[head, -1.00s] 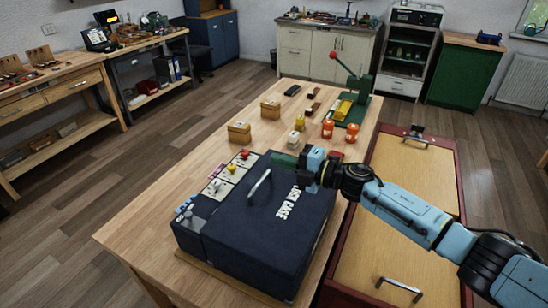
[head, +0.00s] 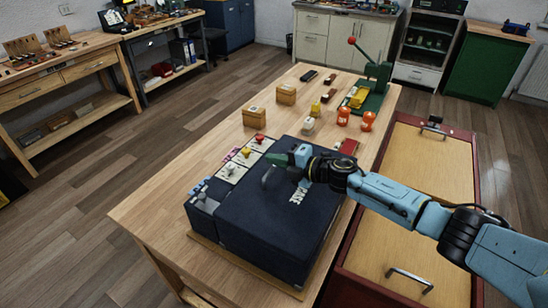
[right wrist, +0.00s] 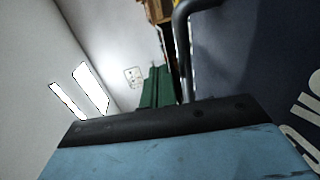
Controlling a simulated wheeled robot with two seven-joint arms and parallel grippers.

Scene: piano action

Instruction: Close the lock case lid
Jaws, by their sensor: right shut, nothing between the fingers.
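The lock case (head: 262,245) is a dark navy box on the wooden table. Its lid (head: 262,212) lies over the top, with white lettering partly covered by my right wrist. I cannot tell whether the lid is fully down. A curved metal handle (head: 267,178) stands on the lid; it shows as a grey tube in the right wrist view (right wrist: 182,45). My right gripper (head: 279,160) has green fingers, shut and empty, close by the handle at the lid's far side. Contact is unclear. The fingers also show in the right wrist view (right wrist: 158,88). My left gripper is out of view.
A strip with coloured knobs (head: 230,173) runs along the case's left side. Wooden boxes (head: 286,94), orange jars (head: 368,121) and a green lever press (head: 375,85) stand farther back. A red-framed cabinet (head: 420,190) stands at right. The table's left part is clear.

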